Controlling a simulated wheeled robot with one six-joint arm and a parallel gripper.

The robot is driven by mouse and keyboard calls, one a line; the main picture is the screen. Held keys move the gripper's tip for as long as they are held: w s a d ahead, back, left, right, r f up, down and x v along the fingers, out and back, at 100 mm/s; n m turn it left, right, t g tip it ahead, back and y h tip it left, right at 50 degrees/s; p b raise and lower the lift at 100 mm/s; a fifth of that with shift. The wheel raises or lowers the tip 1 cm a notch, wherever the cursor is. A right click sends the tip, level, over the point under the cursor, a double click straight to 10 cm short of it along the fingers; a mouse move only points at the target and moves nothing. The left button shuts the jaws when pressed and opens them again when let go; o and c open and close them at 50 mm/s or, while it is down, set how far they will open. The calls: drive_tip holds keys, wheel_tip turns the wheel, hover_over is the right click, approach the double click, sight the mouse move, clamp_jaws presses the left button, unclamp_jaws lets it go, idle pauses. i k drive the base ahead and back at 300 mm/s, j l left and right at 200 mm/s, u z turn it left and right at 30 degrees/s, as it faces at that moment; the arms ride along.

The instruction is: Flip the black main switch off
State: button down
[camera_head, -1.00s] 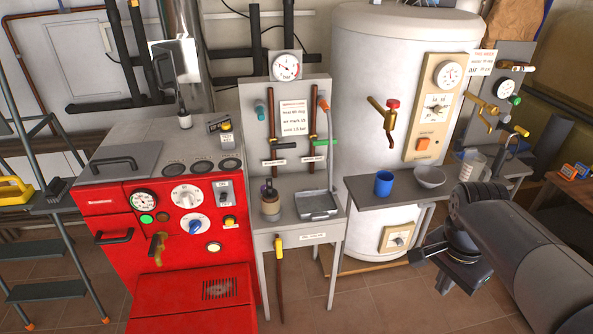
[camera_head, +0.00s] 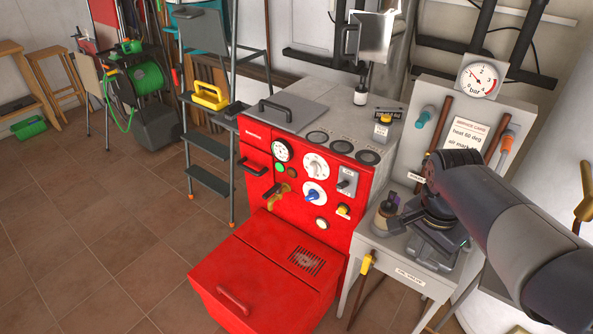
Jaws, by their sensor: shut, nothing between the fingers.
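The red boiler (camera_head: 270,248) stands in the middle of the head view. On the upper right of its front is a small pale plate with a dark lever, the likely main switch (camera_head: 346,182); its lever position is too small to read. My gripper (camera_head: 402,223) is shut and empty. It is to the right of the switch and a little lower in the picture, apart from it, in front of the small grey table. My wrist hides part of that table and the panel behind it.
A pot (camera_head: 384,222) with a brush stands on the small table (camera_head: 390,262), close to my gripper in the picture. Dials and knobs surround the switch. A stepladder (camera_head: 208,180) stands left of the boiler. The tiled floor (camera_head: 90,240) at front left is clear.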

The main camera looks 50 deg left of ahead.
sight(342, 184)
drive_tip(key=i+j+u, duration=0.6)
drive_tip(key=i+u, duration=0.15)
drive_tip(key=i, duration=0.2)
drive_tip(key=i+j, duration=0.2)
drive_tip(key=z, duration=0.05)
